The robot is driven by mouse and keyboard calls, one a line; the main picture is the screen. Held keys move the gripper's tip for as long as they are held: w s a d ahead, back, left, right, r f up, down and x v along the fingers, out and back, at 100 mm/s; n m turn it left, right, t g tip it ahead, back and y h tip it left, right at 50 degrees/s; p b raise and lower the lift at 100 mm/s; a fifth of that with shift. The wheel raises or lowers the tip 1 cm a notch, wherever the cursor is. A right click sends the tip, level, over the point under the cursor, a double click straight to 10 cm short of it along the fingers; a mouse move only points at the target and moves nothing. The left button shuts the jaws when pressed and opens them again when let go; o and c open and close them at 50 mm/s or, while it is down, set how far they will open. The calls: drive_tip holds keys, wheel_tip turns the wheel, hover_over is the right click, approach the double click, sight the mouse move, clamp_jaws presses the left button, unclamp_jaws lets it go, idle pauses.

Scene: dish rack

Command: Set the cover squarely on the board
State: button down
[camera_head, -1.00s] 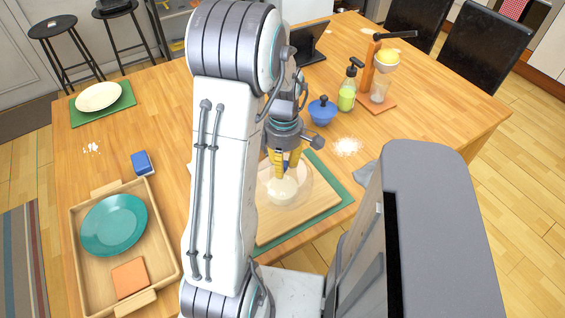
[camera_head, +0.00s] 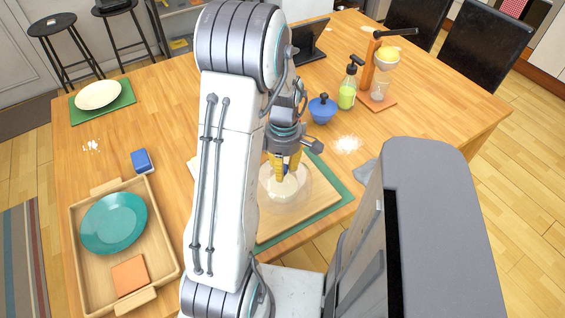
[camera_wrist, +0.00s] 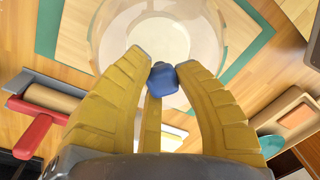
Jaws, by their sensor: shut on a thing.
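The cover is a clear dome (camera_head: 303,196) with a blue knob (camera_wrist: 165,79). My gripper (camera_head: 285,177) is shut on the knob from above, with yellow fingers on either side of it. The wooden board (camera_head: 300,225) lies on a green mat (camera_head: 341,205), and the dome is over the board's far part. A round cream-coloured thing (camera_head: 281,187) shows through the dome. In the wrist view the clear dome (camera_wrist: 105,40) spreads beyond the fingertips, with the board (camera_wrist: 238,28) showing beside it. I cannot tell whether the dome's rim touches the board. My arm hides the board's left side.
A blue pot (camera_head: 322,109), a soap bottle (camera_head: 347,92) and a wooden stand (camera_head: 371,78) are behind to the right. White crumbs (camera_head: 347,144) lie near the mat. A tray (camera_head: 166,254) holding a teal plate (camera_head: 113,222) and a blue sponge (camera_head: 141,161) are at left.

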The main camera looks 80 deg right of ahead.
drive_tip(key=shift+p, duration=0.45)
idle(0.3)
drive_tip(key=shift+f+b, duration=0.75)
drive_tip(key=shift+b, duration=0.05)
drive_tip(key=shift+f, duration=0.25)
drive_tip(key=c, duration=0.9)
unclamp_jaws()
drive_tip(key=c, duration=0.4)
drive_tip(key=shift+r, duration=0.15)
